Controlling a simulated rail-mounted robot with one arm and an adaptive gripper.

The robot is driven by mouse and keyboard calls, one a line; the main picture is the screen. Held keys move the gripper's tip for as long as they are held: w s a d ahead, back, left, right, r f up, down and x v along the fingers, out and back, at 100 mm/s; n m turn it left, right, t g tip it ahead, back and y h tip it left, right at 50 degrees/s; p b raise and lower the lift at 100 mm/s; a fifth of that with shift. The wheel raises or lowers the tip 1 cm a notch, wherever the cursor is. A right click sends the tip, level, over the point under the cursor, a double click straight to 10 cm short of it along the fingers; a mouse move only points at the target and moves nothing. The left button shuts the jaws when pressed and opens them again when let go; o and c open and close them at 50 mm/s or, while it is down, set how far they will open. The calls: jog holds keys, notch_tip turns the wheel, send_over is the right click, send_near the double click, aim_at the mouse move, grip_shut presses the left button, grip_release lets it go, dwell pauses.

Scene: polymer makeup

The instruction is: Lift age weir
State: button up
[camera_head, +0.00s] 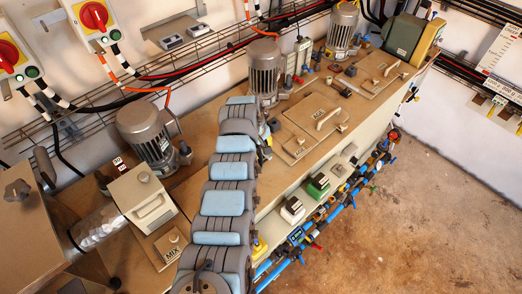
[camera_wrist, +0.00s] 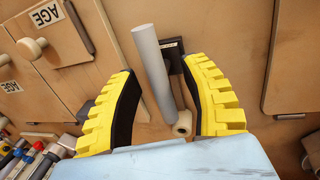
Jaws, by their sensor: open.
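In the wrist view, a pale grey rod (camera_wrist: 152,65) stands up between the two yellow, black-lined fingers of my gripper (camera_wrist: 165,105). My gripper is open, with a gap on both sides of the rod. A dark bracket with a small label (camera_wrist: 172,44) is behind the rod, and a tan ring-shaped end (camera_wrist: 182,124) shows by its lower end. I cannot tell for sure that this is the age weir, since the small label is unreadable. In the head view my arm hides most of my gripper.
In the head view, motors (camera_head: 264,70) stand along the brown tank top near my arm. A lid with a bar handle (camera_head: 328,118) lies to the right. Pipes and valves (camera_head: 345,200) run along the tank's front. The floor (camera_head: 440,215) beyond is clear.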

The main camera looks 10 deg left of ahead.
jog(key=shift+f, duration=0.25)
jog(key=shift+c, duration=0.2)
grip_shut()
jog(key=shift+r, duration=0.1)
